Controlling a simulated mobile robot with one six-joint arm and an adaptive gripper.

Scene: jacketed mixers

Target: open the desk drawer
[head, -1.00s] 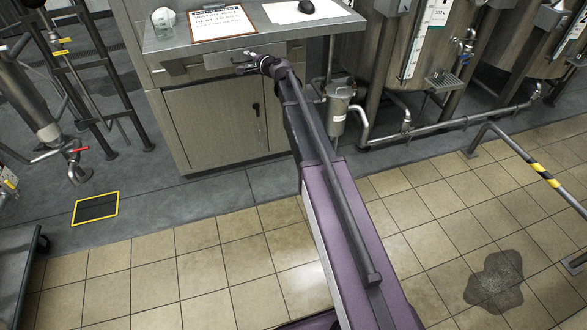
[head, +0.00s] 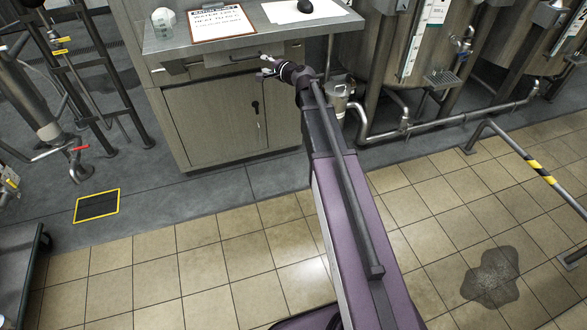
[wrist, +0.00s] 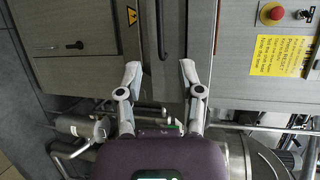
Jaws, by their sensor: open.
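The desk (head: 160,42) has a metal top, with a drawer (head: 295,50) just below it. A long bar handle (head: 180,68) runs across the drawer front. The drawer looks shut. My gripper (head: 264,66) is open in front of the right part of the handle. In the wrist view the two fingers of my gripper (wrist: 160,72) are spread wide and empty. A dark upright bar that looks like the handle (wrist: 162,28) lies beyond the fingertips, in line with the gap between them. It appears apart from both fingers.
A cabinet door (head: 215,120) with a dark latch is below the drawer. A clipboard (head: 222,22), a white cup-like object (head: 163,20) and a dark mouse-like object (head: 304,7) are on the desk. Tanks and pipes (head: 440,128) stand to the right.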

